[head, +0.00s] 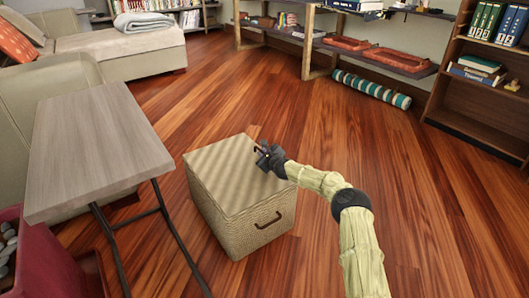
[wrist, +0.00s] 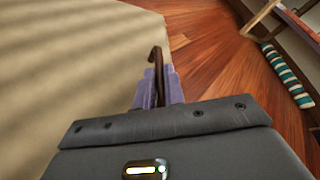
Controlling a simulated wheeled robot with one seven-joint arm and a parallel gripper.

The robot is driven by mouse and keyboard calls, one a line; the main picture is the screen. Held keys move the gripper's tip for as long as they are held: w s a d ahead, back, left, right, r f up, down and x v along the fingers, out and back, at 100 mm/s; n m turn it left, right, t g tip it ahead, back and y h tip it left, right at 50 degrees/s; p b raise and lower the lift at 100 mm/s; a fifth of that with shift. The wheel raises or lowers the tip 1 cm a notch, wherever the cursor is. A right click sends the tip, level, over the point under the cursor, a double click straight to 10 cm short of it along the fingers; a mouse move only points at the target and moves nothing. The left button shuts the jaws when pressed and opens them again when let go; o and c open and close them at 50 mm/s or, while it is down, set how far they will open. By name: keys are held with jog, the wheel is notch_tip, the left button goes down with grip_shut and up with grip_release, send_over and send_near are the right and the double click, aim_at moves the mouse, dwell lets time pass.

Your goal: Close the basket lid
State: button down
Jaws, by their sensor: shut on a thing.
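The woven beige basket (head: 240,232) stands on the wood floor, with a brown handle (head: 268,221) on its front side. Its lid (head: 225,172) looks flat and level on top, with no clear gap at the visible edges. My gripper (head: 260,151) is at the lid's far right edge. In the wrist view my gripper (wrist: 160,90) is shut on a thin brown curved handle (wrist: 156,56) beside the lid's edge. The lid's pale striped surface (wrist: 70,60) fills the left of that view. The basket's far side is hidden.
A grey side table (head: 95,145) with thin black legs stands close left of the basket. A red container (head: 45,265) is at lower left. A striped roll (head: 371,89) lies by the back shelves. The floor (head: 370,150) to the right and behind is clear.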

jog(key=shift+s+a+f, duration=0.2)
jog(key=shift+a+f, duration=0.05)
jog(key=shift+a, duration=0.1)
jog(key=c, duration=1.5)
grip_release()
jog(key=shift+f, duration=0.1)
jog(key=shift+w+d, duration=0.15)
jog(key=shift+d, duration=0.1)
jog(key=p+v, duration=0.3)
jog(key=v, duration=0.2)
jog(key=p+v, duration=0.2)
jog(key=v, duration=0.4)
jog(key=p+v, duration=0.3)
jog(key=v, duration=0.2)
jog(key=shift+s+r+p, duration=0.25)
jog(key=shift+r+p, duration=0.1)
jog(key=shift+s+d, duration=0.2)
jog(key=shift+s, duration=0.1)
